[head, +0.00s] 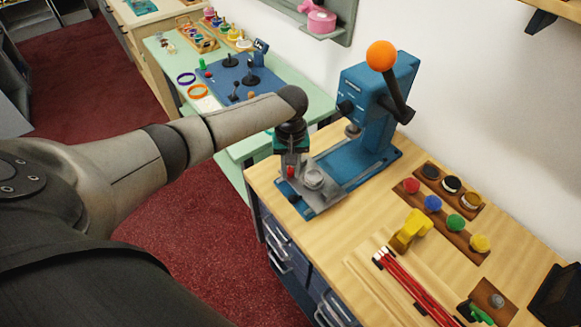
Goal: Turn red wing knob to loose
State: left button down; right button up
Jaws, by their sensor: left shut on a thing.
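The red wing knob (291,172) shows as a small red patch low on the front of the blue press (375,95), beside the silver round part (314,178) on its base. My left gripper (291,167) points down at the near left end of the press base and is shut on the red wing knob. The gripper hides most of the knob, so I cannot tell which way its wings point. My right gripper is not in view.
The press has a black lever with an orange ball (381,56). To its right stand wooden racks with coloured knobs (433,203), a yellow tool (410,231) and red pencils (405,285). A pale green table (318,102) with a blue mat stands behind.

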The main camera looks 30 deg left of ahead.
pick_arm(q)
jog(key=n+p, duration=0.1)
jog(key=p, duration=0.1)
jog(key=n+p, duration=0.1)
jog(key=shift+d+r+p, duration=0.2)
jog(key=shift+r+p, duration=0.05)
jog(key=shift+p, duration=0.1)
jog(key=shift+w+n+p, duration=0.25)
jog(key=shift+n+p, duration=0.75)
jog(key=shift+n, duration=0.1)
jog(key=shift+w+a+f+n+p, duration=0.1)
jog(key=shift+n+p, duration=0.45)
jog(key=shift+n, duration=0.25)
jog(key=shift+w, duration=0.1)
jog(key=c, duration=1.1)
grip_release()
jog(key=shift+a, duration=0.1)
jog(key=o, duration=0.3)
jog(key=shift+f, duration=0.1)
jog(key=shift+d, duration=0.2)
